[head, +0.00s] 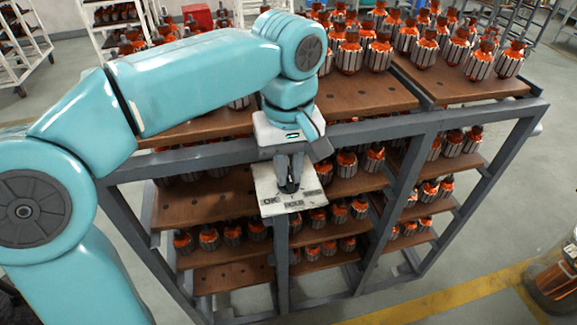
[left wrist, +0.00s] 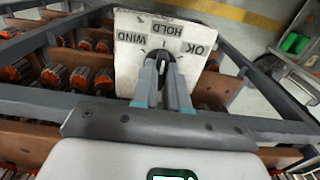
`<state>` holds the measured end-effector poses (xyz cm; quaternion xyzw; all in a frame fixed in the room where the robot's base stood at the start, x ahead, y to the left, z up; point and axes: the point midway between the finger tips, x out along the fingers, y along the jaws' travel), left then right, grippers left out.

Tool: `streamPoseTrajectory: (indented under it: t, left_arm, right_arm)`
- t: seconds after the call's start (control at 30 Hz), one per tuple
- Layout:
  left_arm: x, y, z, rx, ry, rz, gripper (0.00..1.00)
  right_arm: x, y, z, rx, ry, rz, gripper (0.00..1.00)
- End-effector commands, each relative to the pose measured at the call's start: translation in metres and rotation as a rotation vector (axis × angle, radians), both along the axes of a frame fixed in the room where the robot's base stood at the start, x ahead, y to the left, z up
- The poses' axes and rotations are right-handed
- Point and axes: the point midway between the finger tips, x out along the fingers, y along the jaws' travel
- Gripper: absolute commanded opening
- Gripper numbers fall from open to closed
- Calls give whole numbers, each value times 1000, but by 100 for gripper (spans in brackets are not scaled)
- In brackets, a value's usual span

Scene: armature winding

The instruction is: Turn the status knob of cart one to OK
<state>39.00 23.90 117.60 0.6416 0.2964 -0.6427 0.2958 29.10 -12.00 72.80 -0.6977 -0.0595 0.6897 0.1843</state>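The status plate (head: 268,183) of the cart is a pale square on the cart's near side, lettered OK, HOLD and WIND. In the left wrist view the plate (left wrist: 130,75) appears upside down, with OK at the right, HOLD at the top and WIND at the left. My left gripper (head: 290,184) reaches down to the plate's middle. Its two fingers (left wrist: 162,62) stand close together on both sides of the dark status knob (left wrist: 161,66) and appear to grip it. The fingers hide much of the knob, so its pointing direction is unclear. My right gripper is in neither view.
The grey-framed cart (head: 420,150) has brown wooden shelves holding many orange and silver armatures. White racks (head: 22,45) stand behind at the left. An orange-and-dark object (head: 553,283) is on the floor at the right, near a yellow line (head: 450,298).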

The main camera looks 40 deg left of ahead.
Motion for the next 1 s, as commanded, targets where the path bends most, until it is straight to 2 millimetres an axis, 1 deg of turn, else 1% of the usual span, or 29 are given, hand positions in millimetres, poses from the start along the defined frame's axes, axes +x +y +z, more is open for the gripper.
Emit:
streamPoseTrajectory:
  t: [0.27, 0.47, 0.67, 1.0]
  left_arm:
    - [0, 0, 0, 0, -1, -7, 0]
    - [0, 0, 2, 0, -1, -66, 0]
    - [0, 0, 3, 1, -2, -202, 0]
    - [1, 0, 3, 0, -3, -521, 0]
  right_arm:
    - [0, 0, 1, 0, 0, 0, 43]
    - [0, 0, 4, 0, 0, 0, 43]
    - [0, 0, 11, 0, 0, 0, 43]
    - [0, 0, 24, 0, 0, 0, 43]
